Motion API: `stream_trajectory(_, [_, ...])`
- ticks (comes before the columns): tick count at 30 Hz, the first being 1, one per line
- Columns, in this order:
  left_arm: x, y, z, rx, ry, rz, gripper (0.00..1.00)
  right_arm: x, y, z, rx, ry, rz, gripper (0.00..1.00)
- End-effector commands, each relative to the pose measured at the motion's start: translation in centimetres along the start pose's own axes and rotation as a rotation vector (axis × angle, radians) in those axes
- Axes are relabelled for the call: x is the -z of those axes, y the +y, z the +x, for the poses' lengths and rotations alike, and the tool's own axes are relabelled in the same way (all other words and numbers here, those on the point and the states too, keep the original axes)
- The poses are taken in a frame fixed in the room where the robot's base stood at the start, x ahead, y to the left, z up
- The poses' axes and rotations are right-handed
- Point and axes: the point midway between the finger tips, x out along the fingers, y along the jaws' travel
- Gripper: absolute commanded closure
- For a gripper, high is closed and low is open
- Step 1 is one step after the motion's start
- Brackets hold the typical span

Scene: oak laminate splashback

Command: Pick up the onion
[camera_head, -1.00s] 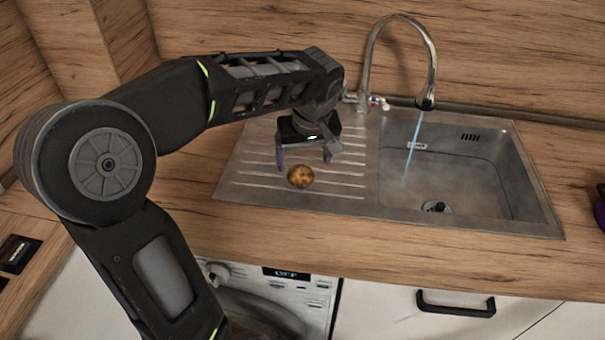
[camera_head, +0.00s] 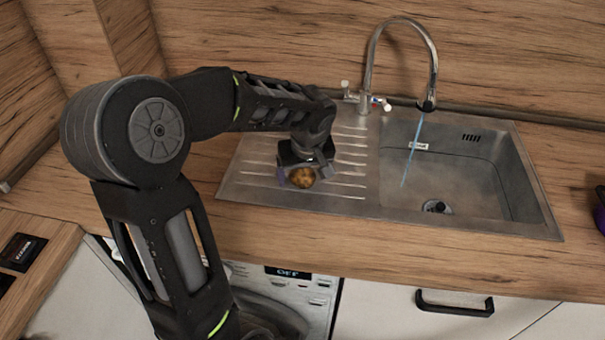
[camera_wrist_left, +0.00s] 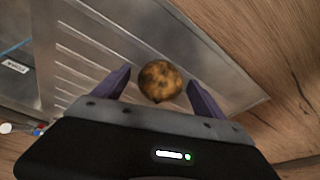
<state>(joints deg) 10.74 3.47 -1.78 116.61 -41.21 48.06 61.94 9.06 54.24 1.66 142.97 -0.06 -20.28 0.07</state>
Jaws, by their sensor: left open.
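The onion (camera_head: 302,177) is round and golden brown and sits on the ribbed drainboard of the steel sink. In the left wrist view the onion (camera_wrist_left: 160,81) lies between and slightly beyond the tips of two purple fingers, with a gap on each side. My left gripper (camera_head: 305,174) is open and low over the drainboard at the onion; it also shows in the left wrist view (camera_wrist_left: 158,82). Part of the onion's top is hidden by the gripper in the head view.
The sink basin (camera_head: 455,180) is to the right, with a curved faucet (camera_head: 372,60) running a thin stream of water. A wooden counter (camera_head: 420,250) runs along the front. The ribbed drainboard (camera_head: 345,190) is clear around the onion.

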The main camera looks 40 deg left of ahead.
Motion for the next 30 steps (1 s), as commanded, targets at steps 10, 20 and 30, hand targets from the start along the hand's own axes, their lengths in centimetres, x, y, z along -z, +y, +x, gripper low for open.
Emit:
stream_trajectory(10, [0.01, -0.01, 0.14, 0.0, 0.0, -0.001, 0.18, -0.02, 0.02, 0.02, 0.0, 0.0, 0.0, 0.64])
stream_trajectory(20, [0.02, 0.0, 0.12, 0.0, 0.0, -0.001, 0.24, -0.02, 0.02, 0.02, 0.0, 0.0, 0.0, 0.64])
stream_trajectory(30, [0.01, 0.0, 0.11, 0.0, 0.0, -0.001, 0.52, -0.02, 0.02, 0.02, 0.0, 0.0, 0.0, 0.64])
